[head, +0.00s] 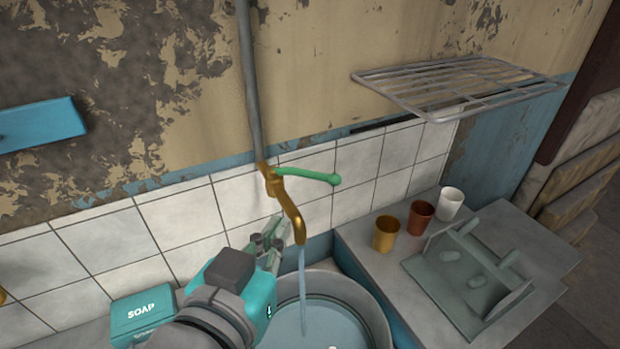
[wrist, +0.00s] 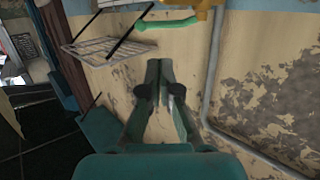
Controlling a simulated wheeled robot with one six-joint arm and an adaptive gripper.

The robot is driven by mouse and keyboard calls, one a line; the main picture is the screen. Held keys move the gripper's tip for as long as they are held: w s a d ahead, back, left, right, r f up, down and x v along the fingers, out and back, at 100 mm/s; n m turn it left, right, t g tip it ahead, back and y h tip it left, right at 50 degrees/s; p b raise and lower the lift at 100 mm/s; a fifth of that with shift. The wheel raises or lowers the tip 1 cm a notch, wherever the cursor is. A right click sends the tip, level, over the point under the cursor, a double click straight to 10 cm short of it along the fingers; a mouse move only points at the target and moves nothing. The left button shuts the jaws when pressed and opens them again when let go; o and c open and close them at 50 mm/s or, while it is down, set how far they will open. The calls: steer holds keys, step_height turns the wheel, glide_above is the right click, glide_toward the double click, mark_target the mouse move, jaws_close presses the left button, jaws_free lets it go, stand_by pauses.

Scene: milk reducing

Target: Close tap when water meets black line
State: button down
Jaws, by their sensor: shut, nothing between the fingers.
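Water (head: 302,275) runs from the spout into a large grey pot (head: 375,305). My gripper (head: 275,232) is just left of the spout, below the handle, apart from the handle. In the wrist view its fingers (wrist: 160,70) are together with nothing between them. The green handle (wrist: 168,23) and part of the brass tap (wrist: 203,10) show beyond the fingertips.
A soap box (head: 143,312) stands left of my arm. Yellow (head: 386,234), brown (head: 420,217) and white (head: 451,202) cups and a grey rack (head: 470,275) stand on the right counter. A wire shelf (head: 455,85) hangs above. A pipe (head: 250,90) runs up the wall.

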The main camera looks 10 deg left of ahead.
mark_target(314, 177)
steer(key=x, duration=1.3)
steer(key=shift+w+d, duration=0.15)
steer(key=shift+w, duration=0.2)
